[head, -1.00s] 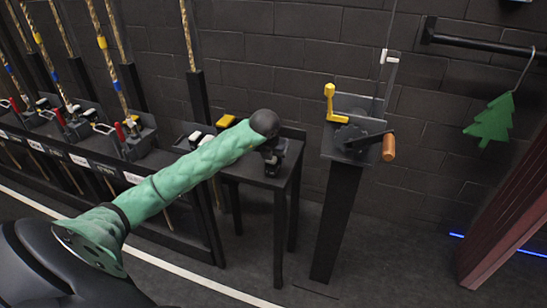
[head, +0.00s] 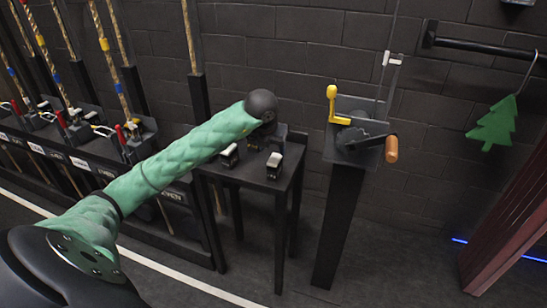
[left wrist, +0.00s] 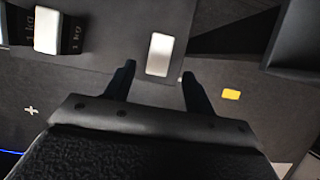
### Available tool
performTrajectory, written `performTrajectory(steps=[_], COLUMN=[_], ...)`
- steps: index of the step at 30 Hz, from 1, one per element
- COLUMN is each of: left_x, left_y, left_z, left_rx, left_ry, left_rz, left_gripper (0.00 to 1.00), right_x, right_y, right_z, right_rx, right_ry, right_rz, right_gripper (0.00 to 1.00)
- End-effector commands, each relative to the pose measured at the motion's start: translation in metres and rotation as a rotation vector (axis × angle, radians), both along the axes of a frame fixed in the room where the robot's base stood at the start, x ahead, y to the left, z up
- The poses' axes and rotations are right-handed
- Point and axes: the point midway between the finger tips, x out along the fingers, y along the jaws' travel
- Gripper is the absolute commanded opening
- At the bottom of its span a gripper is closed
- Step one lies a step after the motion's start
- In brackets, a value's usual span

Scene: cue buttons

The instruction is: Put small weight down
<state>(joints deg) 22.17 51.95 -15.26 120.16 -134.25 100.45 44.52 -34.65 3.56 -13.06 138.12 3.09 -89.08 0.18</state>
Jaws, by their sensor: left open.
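My left gripper (head: 266,128) is a dark shape beyond the green sleeve, over the small black table (head: 255,180). In the left wrist view its two fingers (left wrist: 159,84) are apart and open. A pale rectangular top, probably of a small weight (left wrist: 159,54), shows between and just beyond the fingertips; I cannot tell whether they touch it. A white-topped weight marked 1 kg (left wrist: 47,32) stands to the left there. In the head view two pale-topped black weights, one left (head: 228,155) and one right (head: 274,166), stand on the table. My right gripper is out of view.
A post with a yellow handle (head: 331,100) and an orange-gripped crank (head: 391,149) stands right of the table. A rack with ropes (head: 110,155) runs along the left. A green tree shape (head: 494,124) hangs at the right.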

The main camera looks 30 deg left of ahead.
Motion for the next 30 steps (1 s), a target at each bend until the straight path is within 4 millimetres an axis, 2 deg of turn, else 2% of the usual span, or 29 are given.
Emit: performTrajectory(steps=[3, 9, 16, 19, 20, 23, 27, 30], left_x=[-0.006, -0.012, -0.014, -0.013, -0.014, -0.016, -0.028, -0.043], left_y=[-0.001, -0.003, -0.004, -0.016, -0.024, -0.062, -0.141, -0.197], left_z=[0.016, 0.031, 0.033, 0.026, 0.022, 0.004, -0.018, -0.021], left_rx=[0.001, 0.001, -0.003, -0.039, -0.061, -0.184, -0.461, -0.693], left_ry=[-0.002, -0.001, 0.0, -0.003, -0.005, -0.022, -0.071, -0.123], left_rz=[0.001, 0.0, -0.002, -0.034, -0.051, -0.144, -0.299, -0.379], left_gripper=[0.54, 0.54, 0.54, 0.54, 0.54, 0.54, 0.54, 0.54], right_x=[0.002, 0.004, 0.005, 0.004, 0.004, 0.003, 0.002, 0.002], right_y=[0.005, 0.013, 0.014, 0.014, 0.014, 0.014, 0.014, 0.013], right_z=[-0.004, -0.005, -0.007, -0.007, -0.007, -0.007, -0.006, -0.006], right_rx=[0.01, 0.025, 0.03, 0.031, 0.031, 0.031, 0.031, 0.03], right_ry=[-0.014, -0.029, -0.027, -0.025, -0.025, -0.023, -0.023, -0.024], right_rz=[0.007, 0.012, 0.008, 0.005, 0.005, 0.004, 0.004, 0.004], right_gripper=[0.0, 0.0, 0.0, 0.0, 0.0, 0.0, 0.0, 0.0])
